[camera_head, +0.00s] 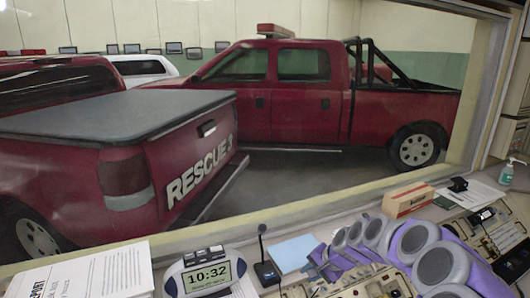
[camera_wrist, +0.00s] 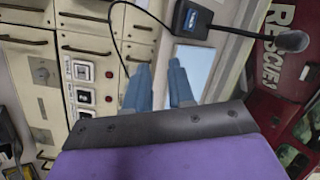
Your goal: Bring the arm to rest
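My arm (camera_head: 410,250), purple and grey, reaches from the lower right over the console desk in the head view. Its far end points left, just right of the blue sheet. In the wrist view my gripper (camera_wrist: 159,68) shows two blue-grey fingers with a clear gap between them. Nothing is held in the gap. The fingers are hard to make out in the head view.
A window ledge (camera_head: 300,208) separates the desk from red trucks.

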